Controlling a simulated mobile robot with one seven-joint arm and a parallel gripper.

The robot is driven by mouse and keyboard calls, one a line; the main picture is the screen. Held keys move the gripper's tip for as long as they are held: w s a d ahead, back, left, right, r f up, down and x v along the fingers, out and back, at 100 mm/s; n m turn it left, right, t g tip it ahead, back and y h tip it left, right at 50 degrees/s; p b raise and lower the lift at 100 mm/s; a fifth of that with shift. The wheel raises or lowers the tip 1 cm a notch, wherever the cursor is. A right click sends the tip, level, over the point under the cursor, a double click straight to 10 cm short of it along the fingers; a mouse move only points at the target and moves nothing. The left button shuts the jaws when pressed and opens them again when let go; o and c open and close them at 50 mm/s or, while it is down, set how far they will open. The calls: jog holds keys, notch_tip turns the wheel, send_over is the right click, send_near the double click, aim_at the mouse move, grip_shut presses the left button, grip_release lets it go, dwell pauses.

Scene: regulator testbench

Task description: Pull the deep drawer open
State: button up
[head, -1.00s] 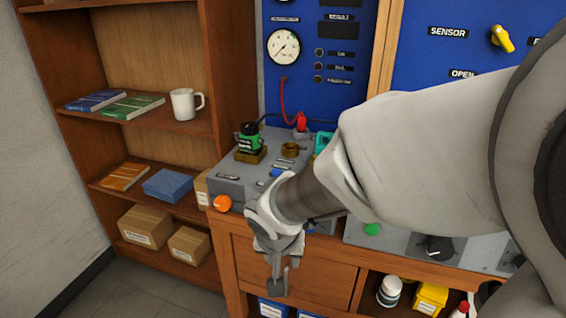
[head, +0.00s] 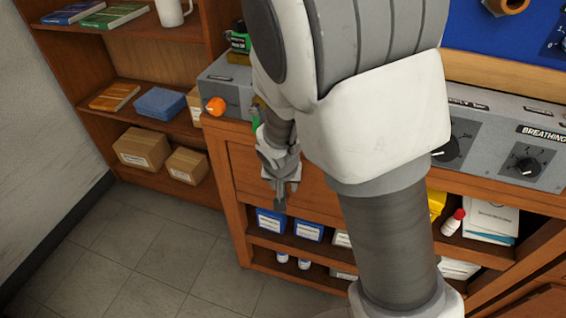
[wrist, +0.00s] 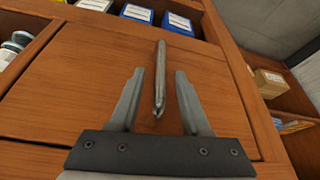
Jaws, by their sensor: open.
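The deep drawer (head: 315,195) is a plain wooden front in the bench, below the grey panel and above an open shelf. Its front looks flush with the frame, so it appears shut. In the wrist view the drawer front (wrist: 85,75) fills the middle. A metal bar handle (wrist: 161,85) stands out from it, lying lengthwise between the two fingers. My gripper (head: 280,198) is open in front of the drawer; in the wrist view its fingers (wrist: 158,74) are on either side of the handle, with visible gaps. My arm hides the drawer's right part and the handle in the head view.
Blue-and-white boxes (head: 308,230) stand on the shelf below the drawer. A bookcase (head: 110,70) with cardboard boxes (head: 142,148) is at the left. The tiled floor (head: 150,240) in front is clear.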

jog(key=shift+w+f, duration=0.1)
jog(key=shift+f, duration=0.1)
grip_shut()
dwell(1.4)
